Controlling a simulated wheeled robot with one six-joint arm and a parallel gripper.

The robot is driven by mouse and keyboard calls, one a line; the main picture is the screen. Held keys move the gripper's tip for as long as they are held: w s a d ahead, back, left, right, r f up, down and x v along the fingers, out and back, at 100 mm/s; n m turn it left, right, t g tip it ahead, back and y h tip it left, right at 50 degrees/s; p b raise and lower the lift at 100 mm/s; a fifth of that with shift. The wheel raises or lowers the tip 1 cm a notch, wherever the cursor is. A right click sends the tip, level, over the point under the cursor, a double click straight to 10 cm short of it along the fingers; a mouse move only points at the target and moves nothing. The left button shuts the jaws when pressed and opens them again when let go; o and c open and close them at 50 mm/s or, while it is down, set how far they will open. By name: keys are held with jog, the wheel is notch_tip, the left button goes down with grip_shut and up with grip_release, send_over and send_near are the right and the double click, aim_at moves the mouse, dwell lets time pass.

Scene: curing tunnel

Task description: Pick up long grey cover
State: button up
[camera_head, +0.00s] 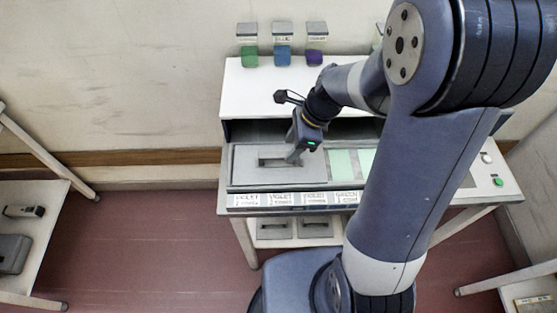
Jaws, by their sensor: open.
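The long grey cover (247,172) appears as a flat grey panel on the left part of the bench's front surface. A dark recess or handle (270,162) shows near its middle. My gripper (293,158) is open, pointing down, with its fingertips at the right end of that dark part. I cannot tell whether the fingers touch it. The gripper body hides part of the cover's back right side.
Two pale green panels (342,163) lie to the right of the cover. Labels (286,199) run along the bench's front edge. A white raised top (250,95) stands behind, over a dark opening. Green, blue and purple containers (283,55) are on the wall. Side tables stand left (40,215) and right.

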aim_at(280, 154)
jog(key=a+f, duration=0.1)
jog(key=f, duration=0.1)
jog(key=a+f, duration=0.1)
jog(key=shift+w+a+f+p, duration=0.1)
jog(key=shift+a+f+p, duration=0.25)
jog(key=shift+a+f, duration=0.2)
jog(key=shift+f, duration=0.3)
jog(key=shift+c, duration=0.5)
grip_shut()
